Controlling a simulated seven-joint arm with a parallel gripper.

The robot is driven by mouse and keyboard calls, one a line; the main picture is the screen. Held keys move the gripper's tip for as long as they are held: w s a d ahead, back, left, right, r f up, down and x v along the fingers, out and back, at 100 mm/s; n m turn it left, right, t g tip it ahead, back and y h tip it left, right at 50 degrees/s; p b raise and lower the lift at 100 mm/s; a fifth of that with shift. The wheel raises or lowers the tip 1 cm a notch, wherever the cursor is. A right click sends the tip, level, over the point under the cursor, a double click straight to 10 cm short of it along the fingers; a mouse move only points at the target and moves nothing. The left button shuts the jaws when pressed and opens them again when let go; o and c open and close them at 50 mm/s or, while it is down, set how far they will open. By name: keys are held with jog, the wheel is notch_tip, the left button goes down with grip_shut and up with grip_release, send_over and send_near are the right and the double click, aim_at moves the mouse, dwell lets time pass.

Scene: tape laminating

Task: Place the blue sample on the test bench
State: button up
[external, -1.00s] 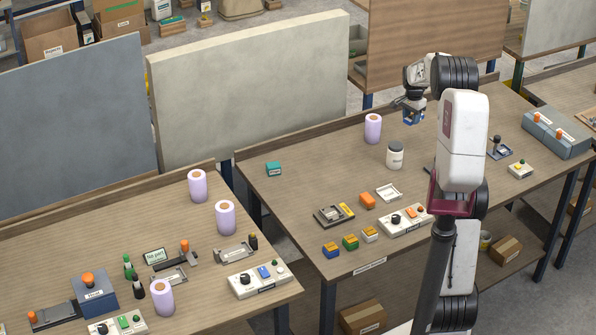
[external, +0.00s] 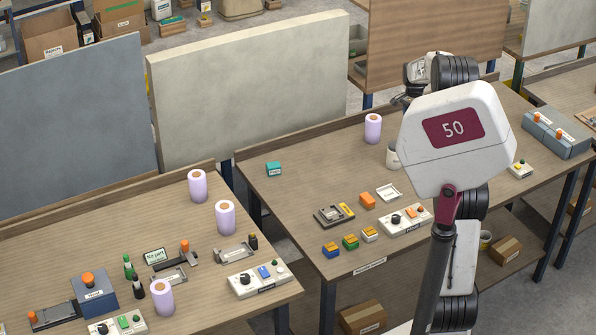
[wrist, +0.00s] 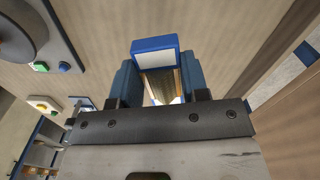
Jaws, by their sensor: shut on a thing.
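My gripper (wrist: 158,88) is in the wrist view, with its two dark blue fingers shut on a blue-edged, white-faced block (wrist: 155,44), which looks like the blue sample. The block is held above a wooden bench top (wrist: 225,40). In the external view my arm hides the gripper and the block. A separate blue block with a yellow-orange top (external: 331,250) sits near the front edge of the middle bench (external: 290,215). I cannot tell from the pictures which bench is the test bench.
Green (external: 350,242) and white (external: 370,235) blocks stand beside the table's blue block. A control panel (external: 405,218) is to their right. A lilac roll (external: 373,128) stands at the back, and a grey-blue box (external: 557,132) is at right. The middle bench's left part has free room.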

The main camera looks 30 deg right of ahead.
aim_at(411, 113)
notch_tip(411, 113, up, 4)
jog(key=shift+a+r, duration=0.1)
jog(key=shift+r, duration=0.05)
jog(key=w+a+m, duration=0.1)
jog(key=w+a, duration=0.3)
jog(key=a, duration=1.2)
jog(key=w+a+m, duration=0.1)
jog(key=w+a, duration=0.4)
jog(key=a, duration=1.1)
jog(key=w+a+m, duration=0.1)
jog(key=w+a, duration=0.3)
jog(key=a, duration=1.2)
jog(key=s+a+m, duration=0.1)
jog(key=s+a, duration=0.4)
jog(key=a, duration=1.1)
jog(key=s+a, duration=0.4)
jog(key=a, duration=1.3)
jog(key=s+a+m, duration=0.1)
jog(key=s+a, duration=0.4)
jog(key=a, duration=1.1)
jog(key=f, duration=0.5)
jog(key=shift+a+f, duration=0.15)
jog(key=shift+a, duration=0.25)
